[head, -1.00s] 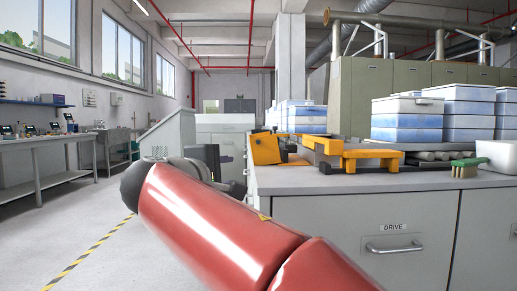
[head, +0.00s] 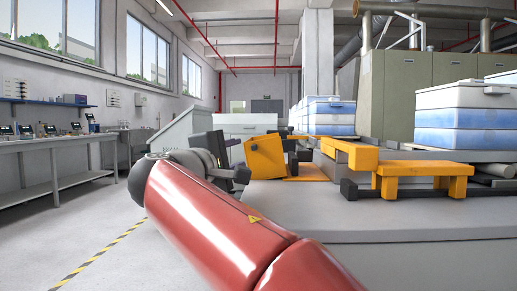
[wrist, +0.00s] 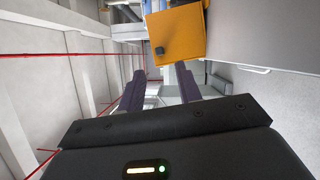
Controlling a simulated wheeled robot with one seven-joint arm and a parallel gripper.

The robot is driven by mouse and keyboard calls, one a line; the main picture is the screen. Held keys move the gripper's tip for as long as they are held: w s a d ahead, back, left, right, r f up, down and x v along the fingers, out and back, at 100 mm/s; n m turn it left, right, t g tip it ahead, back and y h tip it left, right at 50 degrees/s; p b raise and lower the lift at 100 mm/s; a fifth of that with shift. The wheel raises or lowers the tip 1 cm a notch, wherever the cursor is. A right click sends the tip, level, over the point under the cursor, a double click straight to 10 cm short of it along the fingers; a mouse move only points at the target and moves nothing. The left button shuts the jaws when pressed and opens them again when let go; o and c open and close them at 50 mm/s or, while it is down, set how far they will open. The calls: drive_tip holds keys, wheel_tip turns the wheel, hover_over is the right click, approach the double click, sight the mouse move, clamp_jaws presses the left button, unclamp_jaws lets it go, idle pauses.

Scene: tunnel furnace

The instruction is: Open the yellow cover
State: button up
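The yellow cover (head: 266,157) is a boxy orange-yellow part at the near left end of the furnace line, tilted in the head view. It also shows at the top of the wrist view (wrist: 182,32), with a small black knob (wrist: 160,51) on its face. My gripper's dark body (head: 205,150) is just left of the cover in the head view; its fingertips are hard to make out there. In the wrist view my gripper (wrist: 160,68) has its two purple-grey fingers spread apart with nothing between them. The cover lies beyond the fingertips, apart from them as far as I can tell.
A yellow bench-like bracket (head: 425,173) stands on the grey worktop (head: 370,222) to the right. White and blue boxes (head: 465,118) stand behind it. A grey workbench (head: 50,153) runs along the left wall. The floor (head: 90,215) between is clear, with a striped line.

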sight(252, 148)
drive_tip(key=x, duration=0.7)
drive_tip(key=shift+d+p, duration=0.1)
drive_tip(key=shift+p, duration=0.25)
clamp_jaws()
